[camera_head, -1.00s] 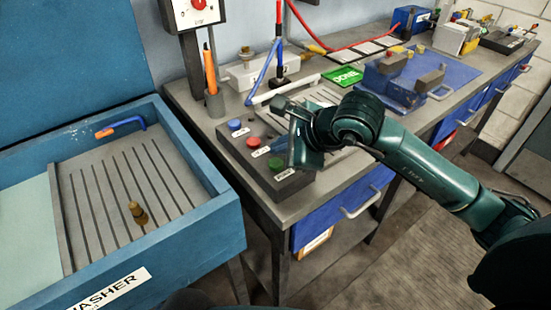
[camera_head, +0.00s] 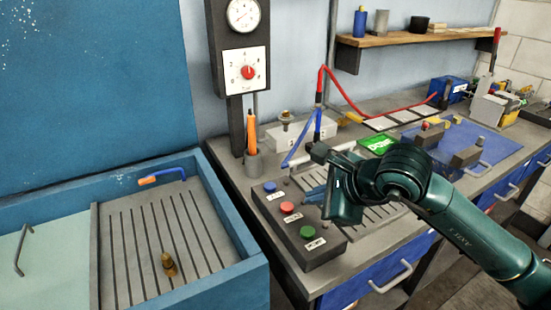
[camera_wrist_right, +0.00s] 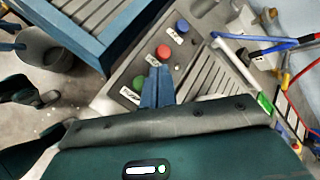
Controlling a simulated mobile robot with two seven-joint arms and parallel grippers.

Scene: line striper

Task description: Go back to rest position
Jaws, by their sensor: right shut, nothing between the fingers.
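My right gripper (camera_head: 314,194) hangs over the workbench, beside the button box (camera_head: 318,255) with its blue, red and green buttons. Its fingers are shut and empty. In the right wrist view the closed blue fingers (camera_wrist_right: 157,87) point toward the button box (camera_wrist_right: 126,78), with the red button just beyond their tips and the green button to their left. I cannot tell the exact height of the fingers above the box. My left gripper is not in view.
The blue washer (camera_head: 235,285) stands at left, with a brass fitting (camera_head: 169,264) on its slatted tray. A pen holder (camera_head: 253,165), a white block (camera_head: 303,133) with hoses and a blue mat (camera_head: 505,143) are on the bench. A wall shelf (camera_head: 400,41) is above.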

